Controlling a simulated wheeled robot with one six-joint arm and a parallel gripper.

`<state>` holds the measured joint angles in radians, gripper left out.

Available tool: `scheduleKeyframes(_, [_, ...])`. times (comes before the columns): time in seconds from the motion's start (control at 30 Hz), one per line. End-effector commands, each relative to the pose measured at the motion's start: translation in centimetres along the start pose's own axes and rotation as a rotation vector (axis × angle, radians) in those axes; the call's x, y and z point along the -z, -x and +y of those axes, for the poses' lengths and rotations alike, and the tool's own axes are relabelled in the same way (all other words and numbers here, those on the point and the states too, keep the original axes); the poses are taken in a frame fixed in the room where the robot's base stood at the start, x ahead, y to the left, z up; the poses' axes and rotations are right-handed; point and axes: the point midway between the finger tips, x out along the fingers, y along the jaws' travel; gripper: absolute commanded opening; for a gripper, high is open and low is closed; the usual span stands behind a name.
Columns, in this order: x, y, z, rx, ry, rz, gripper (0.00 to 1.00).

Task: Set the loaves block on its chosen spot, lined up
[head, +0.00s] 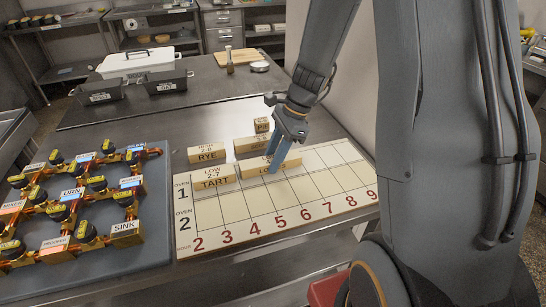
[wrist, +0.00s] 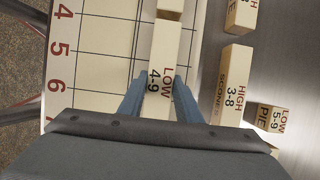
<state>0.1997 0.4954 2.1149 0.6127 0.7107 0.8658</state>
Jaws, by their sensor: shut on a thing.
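The loaves block (head: 256,169) is a long cream and wooden block, partly hidden in the head view by my gripper (head: 281,158). In the wrist view the loaves block (wrist: 165,45) reads LOW 4-9, and the blue fingers of my gripper (wrist: 158,92) are shut on its sides. It is over the OVEN 1 row of the schedule board (head: 262,208), just right of the tart block (head: 213,178), roughly in line with it. A narrow dark gap shows between their ends in the wrist view. I cannot tell whether it touches the board.
The rye block (head: 207,154), scones block (head: 247,145) and small pie block (head: 262,125) stand on the steel counter behind the board. A pipe panel (head: 150,240) lies left of the board. The OVEN 2 row is clear.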

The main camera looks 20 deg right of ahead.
Motion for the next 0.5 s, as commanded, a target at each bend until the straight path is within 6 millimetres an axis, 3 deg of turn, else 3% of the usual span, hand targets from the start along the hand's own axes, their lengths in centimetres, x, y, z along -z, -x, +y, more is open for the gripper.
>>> scheduleKeyframes(0.37, [0.17,-0.41,-0.01,0.000,0.000,0.000,0.05])
scheduleKeyframes(0.4, [0.15,-0.36,-0.01,0.000,0.000,0.000,0.38])
scheduleKeyframes(0.5, [0.14,-0.34,-0.01,0.000,0.000,0.000,0.50])
